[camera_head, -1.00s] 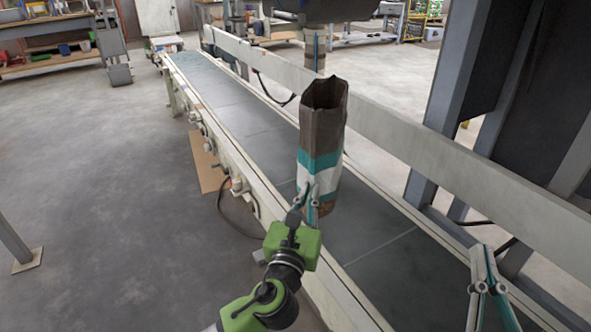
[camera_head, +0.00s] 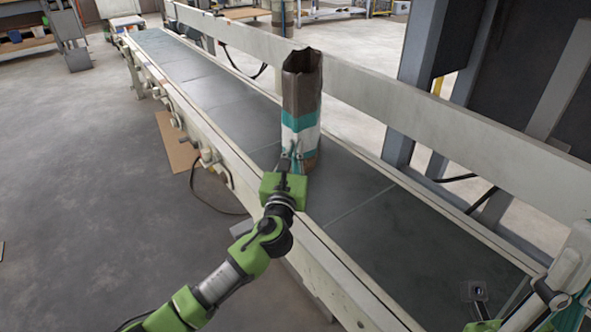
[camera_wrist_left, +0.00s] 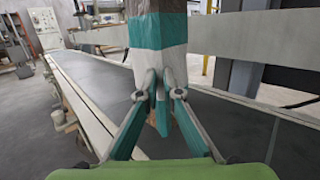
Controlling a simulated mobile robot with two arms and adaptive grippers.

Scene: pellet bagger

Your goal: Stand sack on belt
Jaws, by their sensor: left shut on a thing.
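The sack (camera_head: 301,95) is a tall brown paper bag with teal and white bands and an open top. It stands upright over the belt (camera_head: 340,183) in the head view. My left gripper (camera_head: 291,158) is shut on the low part of the sack, on its near side. In the left wrist view the sack (camera_wrist_left: 158,62) rises between the closed fingers (camera_wrist_left: 160,92). I cannot tell whether its base touches the belt. My right gripper (camera_head: 572,262) is partly in view at the lower right edge, away from the sack, and its fingers are unclear.
A pale guard rail (camera_head: 375,100) runs along the belt's far side, with dark machine posts (camera_head: 425,75) behind it. The belt surface is bare before and beyond the sack. A cardboard sheet (camera_head: 177,142) lies on the floor at left.

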